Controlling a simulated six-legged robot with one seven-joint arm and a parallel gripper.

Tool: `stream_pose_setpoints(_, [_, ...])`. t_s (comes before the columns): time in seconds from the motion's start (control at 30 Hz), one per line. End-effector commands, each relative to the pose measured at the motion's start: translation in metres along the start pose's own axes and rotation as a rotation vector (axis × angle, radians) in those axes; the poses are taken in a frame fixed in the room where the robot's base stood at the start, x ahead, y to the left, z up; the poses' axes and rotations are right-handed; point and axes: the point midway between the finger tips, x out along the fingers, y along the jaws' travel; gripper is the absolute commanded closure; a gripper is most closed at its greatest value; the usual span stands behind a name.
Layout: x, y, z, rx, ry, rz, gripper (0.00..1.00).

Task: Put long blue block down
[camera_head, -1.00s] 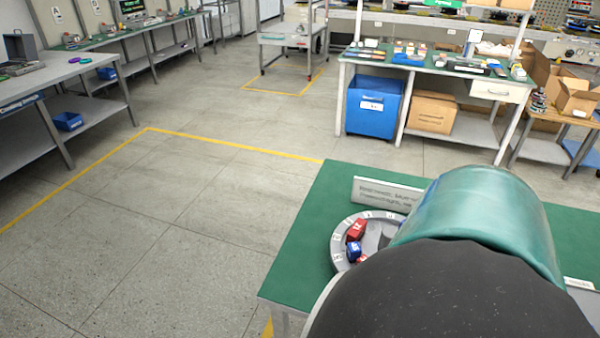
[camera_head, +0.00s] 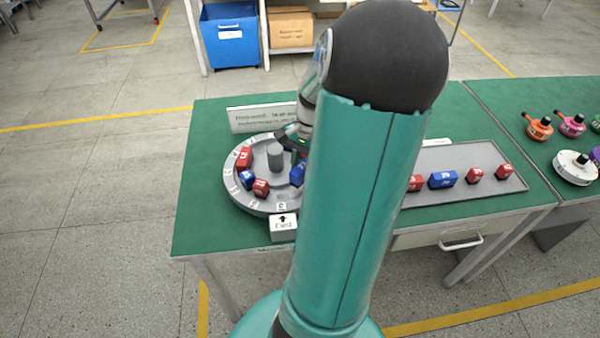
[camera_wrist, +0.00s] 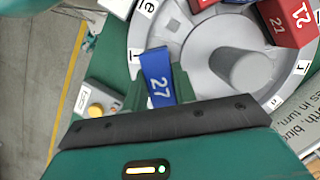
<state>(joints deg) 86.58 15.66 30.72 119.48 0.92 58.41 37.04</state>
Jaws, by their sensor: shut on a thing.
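My gripper (camera_wrist: 155,98) is shut on the long blue block (camera_wrist: 156,75), marked 27, at the lower middle of the wrist view. In the head view the blue block (camera_head: 297,174) shows at the right side of the round grey fixture (camera_head: 232,190), partly hidden by my teal arm. The block is over or on the fixture's ring; I cannot tell if it touches. The fixture has a central post (camera_head: 275,157) and lettered marks. Red block 21 (camera_head: 244,158), a blue block (camera_head: 247,179) and another red block (camera_head: 261,188) sit on its left side.
A grey tray (camera_head: 440,200) with red and blue blocks lies right of my arm. A control box with a yellow button (camera_wrist: 97,109) shows in the wrist view. Coloured motors stand far right.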

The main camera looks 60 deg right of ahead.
Motion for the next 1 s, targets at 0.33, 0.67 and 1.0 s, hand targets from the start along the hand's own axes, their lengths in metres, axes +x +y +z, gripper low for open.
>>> stream_pose_setpoints(0.33, [0.033, -0.005, -0.013, 0.0, -0.002, 0.0, 1.0])
stream_pose_setpoints(0.67, [0.037, -0.005, -0.015, 0.0, 0.001, 0.0, 1.0])
stream_pose_setpoints(1.0, [0.038, -0.004, -0.015, 0.0, 0.0, 0.0, 0.51])
